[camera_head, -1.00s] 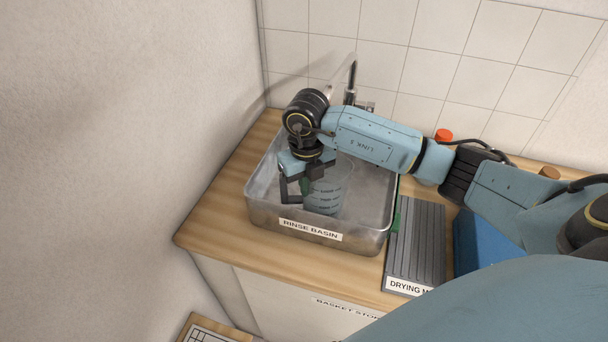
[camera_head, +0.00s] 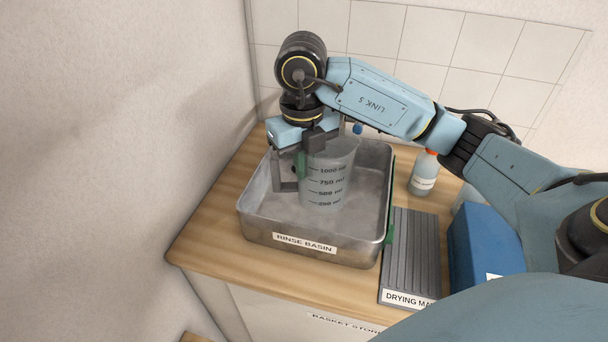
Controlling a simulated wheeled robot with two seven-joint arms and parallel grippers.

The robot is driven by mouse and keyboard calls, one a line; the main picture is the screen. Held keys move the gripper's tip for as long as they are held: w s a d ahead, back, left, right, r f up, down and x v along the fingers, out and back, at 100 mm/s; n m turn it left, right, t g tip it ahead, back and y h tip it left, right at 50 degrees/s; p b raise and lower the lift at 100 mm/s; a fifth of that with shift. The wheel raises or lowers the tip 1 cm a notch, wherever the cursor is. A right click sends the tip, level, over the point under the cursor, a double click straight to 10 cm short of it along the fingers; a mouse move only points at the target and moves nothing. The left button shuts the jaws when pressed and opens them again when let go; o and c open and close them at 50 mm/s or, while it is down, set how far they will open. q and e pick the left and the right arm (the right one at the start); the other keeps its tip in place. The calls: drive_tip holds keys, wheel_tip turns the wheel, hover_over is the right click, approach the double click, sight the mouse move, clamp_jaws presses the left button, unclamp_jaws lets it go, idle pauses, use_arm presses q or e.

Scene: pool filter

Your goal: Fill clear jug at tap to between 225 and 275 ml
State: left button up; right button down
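The clear jug (camera_head: 328,185) is upright over the rinse basin (camera_head: 340,252), with printed marks from 250 ml to 1000 ml facing me. I cannot make out a water line in it. My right gripper (camera_head: 298,166) is at the jug's upper left side, shut on it, with a dark bracket-shaped part and a green part there. The tap is mostly hidden behind my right arm; a small blue knob (camera_head: 357,128), perhaps part of it, shows beside the arm. My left gripper is not in view.
A ribbed drying mat (camera_head: 412,255) lies right of the basin, with a blue box (camera_head: 480,240) beyond it. A white bottle with an orange cap (camera_head: 424,172) stands behind the mat. The tiled wall is close behind, and a plain wall is at left.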

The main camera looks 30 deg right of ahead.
drive_tip(key=shift+r, duration=0.7)
drive_tip(key=shift+p, duration=0.3)
drive_tip(key=shift+s+a, duration=0.1)
drive_tip(key=shift+s+a+p, duration=0.65)
drive_tip(key=shift+s+a, duration=1.15)
drive_tip(key=shift+a, duration=0.3)
drive_tip(key=shift+f, duration=0.1)
wheel_tip(320, 180, down, 3)
drive_tip(key=shift+r+b, duration=0.15)
drive_tip(key=shift+b, duration=1.1)
